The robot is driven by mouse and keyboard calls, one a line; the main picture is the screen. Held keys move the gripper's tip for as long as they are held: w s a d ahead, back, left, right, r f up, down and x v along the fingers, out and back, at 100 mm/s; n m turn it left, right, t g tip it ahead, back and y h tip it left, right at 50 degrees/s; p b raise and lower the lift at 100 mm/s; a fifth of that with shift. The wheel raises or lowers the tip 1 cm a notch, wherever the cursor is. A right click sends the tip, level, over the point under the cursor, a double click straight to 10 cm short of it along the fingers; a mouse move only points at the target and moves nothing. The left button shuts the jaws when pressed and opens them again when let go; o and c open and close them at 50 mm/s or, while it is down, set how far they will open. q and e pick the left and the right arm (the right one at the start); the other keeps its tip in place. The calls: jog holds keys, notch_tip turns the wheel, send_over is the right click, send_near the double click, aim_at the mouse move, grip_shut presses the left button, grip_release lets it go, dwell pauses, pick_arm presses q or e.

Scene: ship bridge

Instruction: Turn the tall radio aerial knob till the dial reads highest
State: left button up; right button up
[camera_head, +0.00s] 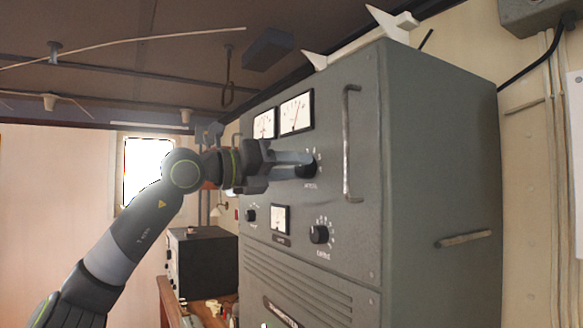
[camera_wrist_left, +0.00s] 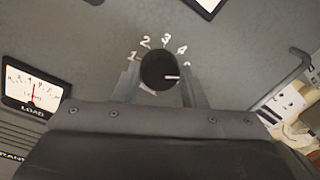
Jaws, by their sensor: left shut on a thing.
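The tall grey radio cabinet (camera_head: 415,180) fills the right of the head view. Its black aerial knob (camera_head: 306,170) is on the upper front, below two white dials (camera_head: 296,112). My left gripper (camera_head: 302,164) reaches in from the left and is shut on this knob. In the left wrist view the knob (camera_wrist_left: 159,70) sits between the two fingers, its white pointer line toward the right, below the 4. Numbers 1 to 4 show around it, and a further mark is partly hidden by a finger. The needle of the right upper dial leans right of upright. My right gripper is not in view.
A vertical handle (camera_head: 347,145) stands out just right of the knob. Lower are another knob (camera_head: 319,234), a small knob (camera_head: 250,215) and a small dial (camera_head: 281,219), labelled LOAD in the left wrist view (camera_wrist_left: 33,90). A black box (camera_head: 203,262) sits on a wooden table at left.

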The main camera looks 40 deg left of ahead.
pick_arm(q)
jog(key=o, duration=1)
jog(key=shift+s, duration=0.1)
jog(key=shift+s+a+f+b, duration=0.15)
jog(key=shift+s+b, duration=0.05)
jog(key=shift+b, duration=0.25)
jog(key=b+v, duration=1)
jog(key=v, duration=0.6)
jog(key=shift+s, duration=0.4)
jog(key=shift+a, duration=0.1)
